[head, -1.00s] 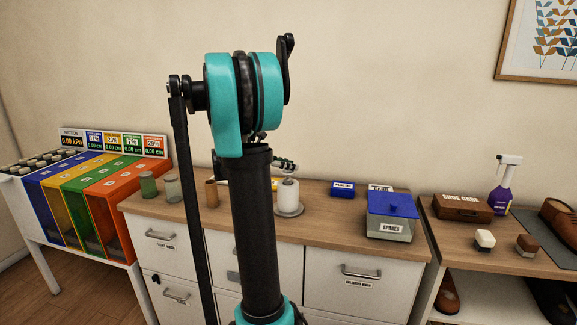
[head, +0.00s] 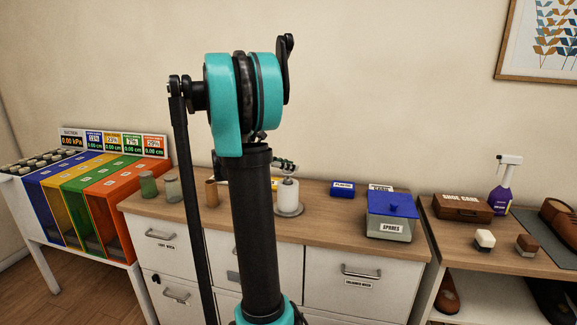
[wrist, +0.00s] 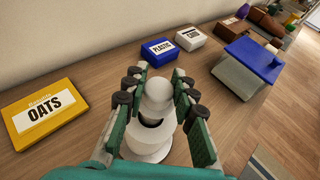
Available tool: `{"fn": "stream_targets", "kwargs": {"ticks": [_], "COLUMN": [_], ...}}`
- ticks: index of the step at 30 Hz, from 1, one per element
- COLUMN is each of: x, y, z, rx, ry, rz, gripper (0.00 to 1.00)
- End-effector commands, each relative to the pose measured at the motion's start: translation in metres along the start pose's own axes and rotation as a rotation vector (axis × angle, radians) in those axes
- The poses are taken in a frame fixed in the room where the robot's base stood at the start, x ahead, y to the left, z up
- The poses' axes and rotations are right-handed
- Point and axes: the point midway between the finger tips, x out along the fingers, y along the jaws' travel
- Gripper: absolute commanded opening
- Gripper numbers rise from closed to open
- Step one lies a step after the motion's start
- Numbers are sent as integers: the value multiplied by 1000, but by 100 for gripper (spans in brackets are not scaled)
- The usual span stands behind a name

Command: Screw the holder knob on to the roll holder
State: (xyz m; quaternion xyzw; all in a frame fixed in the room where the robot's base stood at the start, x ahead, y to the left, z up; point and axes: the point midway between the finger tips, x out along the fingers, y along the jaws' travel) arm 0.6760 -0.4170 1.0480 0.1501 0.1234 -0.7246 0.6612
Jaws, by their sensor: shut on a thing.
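The white holder knob (wrist: 157,98) is between the fingers of my gripper (wrist: 159,78), which is shut on it. The roll holder (wrist: 147,150) is white and stands upright on the counter directly below the knob. A dark opening shows at the top of its roll, under the knob. I cannot tell whether the knob touches the holder's post. In the head view the roll holder (head: 288,198) stands just right of my arm, with my gripper (head: 286,164) at its top. My arm hides part of the gripper there.
The blue plastic box (wrist: 160,51), a white box (wrist: 178,35) and the blue-lidded spares bin (wrist: 245,70) are beyond and to the right. Two jars (head: 171,188) stand at the counter's left end. Bare counter surrounds the holder.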

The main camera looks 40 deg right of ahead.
Motion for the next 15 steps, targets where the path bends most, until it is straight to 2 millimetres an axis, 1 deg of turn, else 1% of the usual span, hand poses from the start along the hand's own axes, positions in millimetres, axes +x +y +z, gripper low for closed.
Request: {"fn": "stream_targets", "kwargs": {"ticks": [15], "x": [5], "y": [0], "z": [-11], "rx": [0], "ry": [0], "rz": [0], "gripper": [1]}}
